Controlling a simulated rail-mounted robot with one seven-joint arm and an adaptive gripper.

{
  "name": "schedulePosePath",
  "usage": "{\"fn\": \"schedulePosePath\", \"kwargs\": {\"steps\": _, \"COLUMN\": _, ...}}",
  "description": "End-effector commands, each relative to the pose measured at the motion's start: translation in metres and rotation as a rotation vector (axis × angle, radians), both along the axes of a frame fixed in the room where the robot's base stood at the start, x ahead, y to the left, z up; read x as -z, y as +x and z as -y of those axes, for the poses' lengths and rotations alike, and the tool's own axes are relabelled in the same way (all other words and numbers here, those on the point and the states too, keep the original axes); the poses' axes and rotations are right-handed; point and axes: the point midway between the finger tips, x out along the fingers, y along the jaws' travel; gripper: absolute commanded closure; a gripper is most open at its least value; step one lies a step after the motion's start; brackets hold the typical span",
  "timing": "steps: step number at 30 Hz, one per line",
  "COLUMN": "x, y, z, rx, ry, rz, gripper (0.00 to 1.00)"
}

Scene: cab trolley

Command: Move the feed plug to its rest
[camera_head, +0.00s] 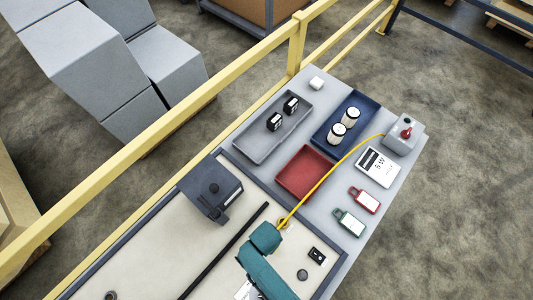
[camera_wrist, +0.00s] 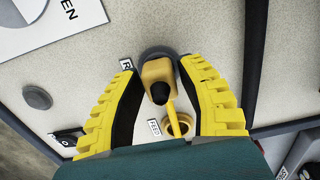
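The feed plug (camera_wrist: 158,72) is a yellow block with a black cable end, seen between my fingertips in the wrist view. A yellow ring-shaped socket (camera_wrist: 180,126) labelled FEED lies just below the plug in the picture. In the head view my teal wrist hides the plug, and the yellow cable (camera_head: 330,170) runs to a grey box (camera_head: 403,131).
The trolley holds a grey tray (camera_head: 243,150) with black blocks, a blue tray (camera_head: 366,105) with white cylinders and an empty red tray (camera_head: 301,172). Red and green tags (camera_head: 348,222) lie at the right. A dark box (camera_head: 211,188) and a black bar are left of my arm.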

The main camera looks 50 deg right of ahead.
Motion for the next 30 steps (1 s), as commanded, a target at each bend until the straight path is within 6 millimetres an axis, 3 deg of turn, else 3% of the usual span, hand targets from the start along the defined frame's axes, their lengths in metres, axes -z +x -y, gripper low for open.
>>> {"fn": "schedulePosePath", "kwargs": {"steps": 13, "x": -0.009, "y": 0.001, "z": 0.0, "rx": 0.0, "ry": 0.0, "rz": 0.002, "gripper": 0.51}}
{"fn": "schedulePosePath", "kwargs": {"steps": 24, "x": -0.09, "y": 0.001, "z": 0.0, "rx": 0.0, "ry": 0.0, "rz": 0.004, "gripper": 0.51}}
{"fn": "schedulePosePath", "kwargs": {"steps": 30, "x": -0.117, "y": 0.0, "z": 0.0, "rx": 0.0, "ry": 0.0, "rz": 0.0, "gripper": 0.51}}
